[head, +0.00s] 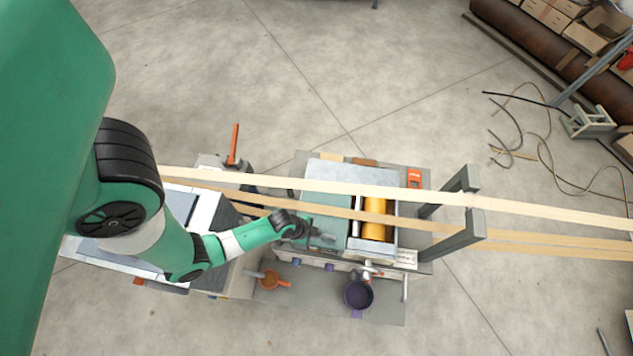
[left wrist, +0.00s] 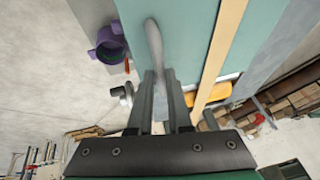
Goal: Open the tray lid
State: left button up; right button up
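The tray lid, as far as I can tell, is the flat teal panel (head: 328,226) on the machine, left of the yellow roll; the teal surface (left wrist: 185,35) also fills the top of the left wrist view. A grey rounded bar like a handle (left wrist: 154,45) stands out over it. My left gripper (head: 318,238) is at the panel's front edge. In the left wrist view its two fingers (left wrist: 160,75) sit either side of the bar's near end. I cannot tell whether they grip it. My right gripper is not in view.
Pale strips (head: 345,187) stretch across above the machine and pass through a grey frame (head: 465,240) at right. The yellow roll (head: 375,218) lies in an open bay.

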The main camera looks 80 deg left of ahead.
pick_arm(q)
grip_shut()
dwell(1.0)
